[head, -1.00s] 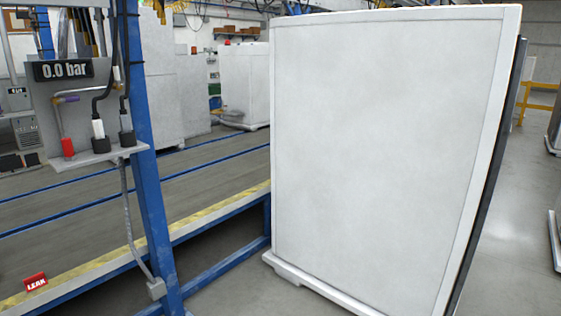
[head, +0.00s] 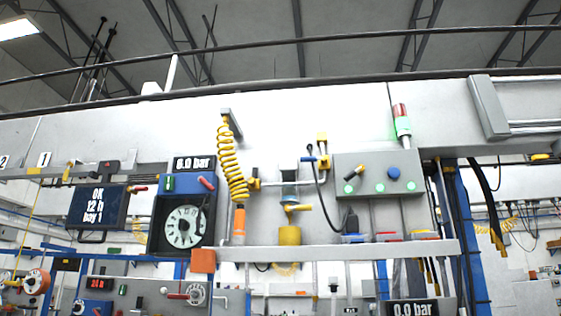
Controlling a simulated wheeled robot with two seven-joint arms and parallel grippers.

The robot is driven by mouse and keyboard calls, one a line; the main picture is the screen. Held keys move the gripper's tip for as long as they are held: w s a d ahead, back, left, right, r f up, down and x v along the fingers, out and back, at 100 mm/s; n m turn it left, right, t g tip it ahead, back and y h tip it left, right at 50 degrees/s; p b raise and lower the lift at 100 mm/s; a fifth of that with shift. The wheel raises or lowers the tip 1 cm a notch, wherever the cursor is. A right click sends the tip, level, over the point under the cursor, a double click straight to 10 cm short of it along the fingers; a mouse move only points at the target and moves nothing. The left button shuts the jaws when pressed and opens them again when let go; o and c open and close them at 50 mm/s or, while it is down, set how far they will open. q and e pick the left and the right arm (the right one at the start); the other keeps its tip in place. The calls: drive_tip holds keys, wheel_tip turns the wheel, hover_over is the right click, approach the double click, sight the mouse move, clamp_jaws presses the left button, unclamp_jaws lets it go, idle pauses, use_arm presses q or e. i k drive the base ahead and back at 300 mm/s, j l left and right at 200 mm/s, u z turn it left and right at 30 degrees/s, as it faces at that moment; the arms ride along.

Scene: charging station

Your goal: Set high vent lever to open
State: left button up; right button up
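The head view looks up at a white and grey station wall with several valves and levers. None carries a label I can read as the high vent, so I cannot tell which one is the high vent lever. A yellow lever (head: 297,208) sits above a yellow cylinder. A blue and yellow valve (head: 318,161) is at the top of a black hose. A red-handled lever (head: 207,183) is on the dark gauge box (head: 183,217), under a display (head: 194,163) reading 6.0 bar. Neither gripper is in view.
A grey control box (head: 378,174) with green-lit buttons and a yellow switch is at the right. A coiled yellow hose (head: 232,163) hangs in the middle. A grey shelf (head: 350,250) runs below. A day-counter screen (head: 98,208) is at the left.

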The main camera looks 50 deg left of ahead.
sight(238, 181)
drive_tip(key=u, duration=1.35)
